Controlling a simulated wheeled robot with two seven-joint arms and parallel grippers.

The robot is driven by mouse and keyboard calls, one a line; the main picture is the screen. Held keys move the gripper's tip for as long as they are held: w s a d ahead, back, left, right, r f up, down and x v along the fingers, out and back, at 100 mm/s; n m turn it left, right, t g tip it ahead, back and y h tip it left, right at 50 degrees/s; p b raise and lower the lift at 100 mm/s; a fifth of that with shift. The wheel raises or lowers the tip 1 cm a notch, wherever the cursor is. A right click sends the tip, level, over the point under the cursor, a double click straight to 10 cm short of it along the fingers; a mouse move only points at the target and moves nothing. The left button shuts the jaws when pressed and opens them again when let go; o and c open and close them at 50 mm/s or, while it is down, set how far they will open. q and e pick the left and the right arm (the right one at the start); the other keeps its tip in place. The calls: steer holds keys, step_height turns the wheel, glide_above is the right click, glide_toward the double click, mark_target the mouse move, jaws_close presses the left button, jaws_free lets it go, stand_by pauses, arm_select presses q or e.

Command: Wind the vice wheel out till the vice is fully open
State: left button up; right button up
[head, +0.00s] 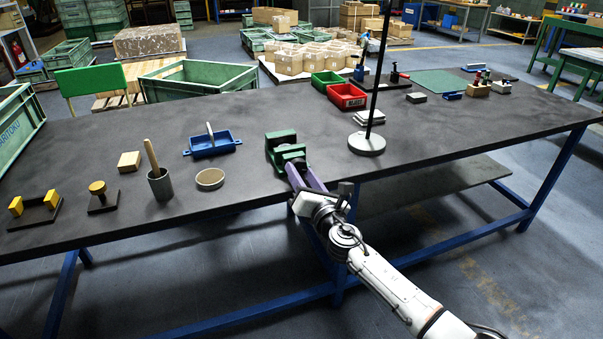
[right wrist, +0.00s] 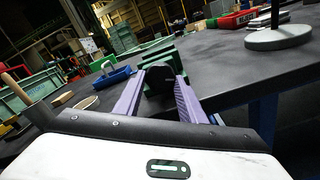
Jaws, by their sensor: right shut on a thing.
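The green vice (head: 283,140) stands at the front edge of the dark bench, near its middle. Its jaws look apart in the head view, but the exact gap is hard to judge. In the right wrist view the vice (right wrist: 160,52) lies straight ahead of the fingers. My right gripper (head: 296,170) reaches in from the front with its purple fingers at the vice's near end. The fingers (right wrist: 157,88) are shut on a dark part between them, the vice wheel (right wrist: 157,80), mostly hidden by them. My left gripper is not in view.
A lamp-like stand with a round grey base (head: 367,144) is right of the vice. A blue tray (head: 212,144), a round dish (head: 210,179) and a grey cup (head: 161,186) are to its left. A red bin (head: 346,96) stands behind. The bench's front right is clear.

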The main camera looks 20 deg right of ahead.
steer(key=n, duration=0.2)
steer(key=shift+d+r+n+p, duration=0.1)
steer(key=shift+r+n+p, duration=0.15)
steer(key=shift+n+p, duration=0.15)
steer(key=n+p, duration=0.1)
steer(key=n, duration=0.2)
steer(key=shift+w+n, duration=0.1)
steer(key=shift+n, duration=0.2)
steer(key=shift+n+p, duration=0.55)
steer(key=shift+n, duration=0.35)
steer(key=n+p, duration=0.1)
steer(key=n, duration=0.1)
steer(key=shift+n, duration=0.4)
steer(key=n+p, duration=0.1)
steer(key=n, duration=0.1)
steer(key=shift+d+n, duration=0.1)
steer(key=shift+n, duration=0.2)
arm_select(q)
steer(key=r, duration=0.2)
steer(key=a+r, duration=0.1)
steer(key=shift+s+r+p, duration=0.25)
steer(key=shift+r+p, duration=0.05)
steer(key=shift+p, duration=0.05)
arm_select(e)
steer(key=shift+n, duration=0.5)
